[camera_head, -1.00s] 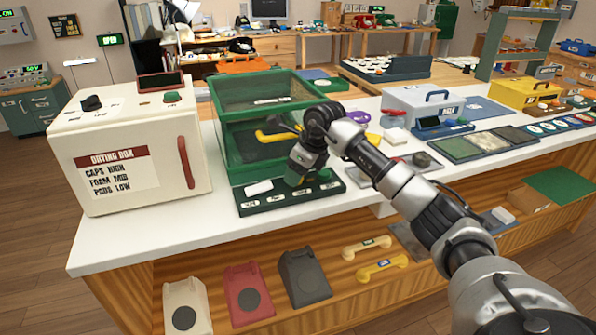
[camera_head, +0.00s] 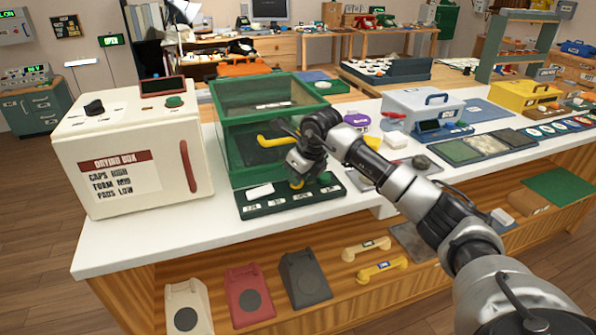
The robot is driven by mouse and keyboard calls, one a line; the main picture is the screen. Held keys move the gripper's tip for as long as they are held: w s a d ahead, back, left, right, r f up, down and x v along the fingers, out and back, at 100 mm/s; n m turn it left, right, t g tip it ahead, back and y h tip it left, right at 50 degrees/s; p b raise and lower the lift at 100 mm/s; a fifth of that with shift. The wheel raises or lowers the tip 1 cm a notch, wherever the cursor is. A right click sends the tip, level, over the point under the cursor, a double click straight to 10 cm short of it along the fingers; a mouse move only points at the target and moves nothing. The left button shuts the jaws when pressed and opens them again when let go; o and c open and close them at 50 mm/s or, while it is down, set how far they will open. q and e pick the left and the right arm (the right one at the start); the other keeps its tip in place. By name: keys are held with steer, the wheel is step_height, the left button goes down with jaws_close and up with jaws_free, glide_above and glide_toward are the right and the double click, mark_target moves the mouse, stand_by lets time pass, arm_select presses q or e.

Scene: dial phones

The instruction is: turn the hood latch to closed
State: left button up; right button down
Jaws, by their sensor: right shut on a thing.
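The fume hood is a green-framed box (camera_head: 228,150) with clear panels and a yellow bar handle (camera_head: 272,141), standing on the white counter. My right gripper (camera_head: 297,181) is at the lower front right of the hood, fingers pointing down and shut. A small yellow piece (camera_head: 297,185) shows at its fingertips, which I take to be the hood latch. The gripper hides most of it, so I cannot read its angle. My left gripper is out of view.
A dark green labelled tray (camera_head: 287,201) with a white block lies just below the gripper. The white drying box (camera_head: 128,165) stands left of the hood. A grey-blue case (camera_head: 424,103) is to the right. The front counter edge is clear.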

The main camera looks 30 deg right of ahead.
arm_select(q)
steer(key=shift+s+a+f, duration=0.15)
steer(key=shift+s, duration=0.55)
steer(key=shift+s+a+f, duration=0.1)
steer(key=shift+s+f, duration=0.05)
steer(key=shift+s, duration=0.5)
arm_select(e)
steer(key=shift+m+h, duration=0.4)
steer(key=shift+m, duration=0.6)
steer(key=c, duration=0.9)
jaws_free()
steer(key=shift+d, duration=0.1)
arm_select(q)
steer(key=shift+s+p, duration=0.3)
steer(key=shift+p, duration=0.05)
arm_select(e)
steer(key=v, duration=1)
steer(key=shift+s+r, duration=0.25)
steer(key=shift+r, duration=0.05)
steer(key=shift+c, duration=0.2)
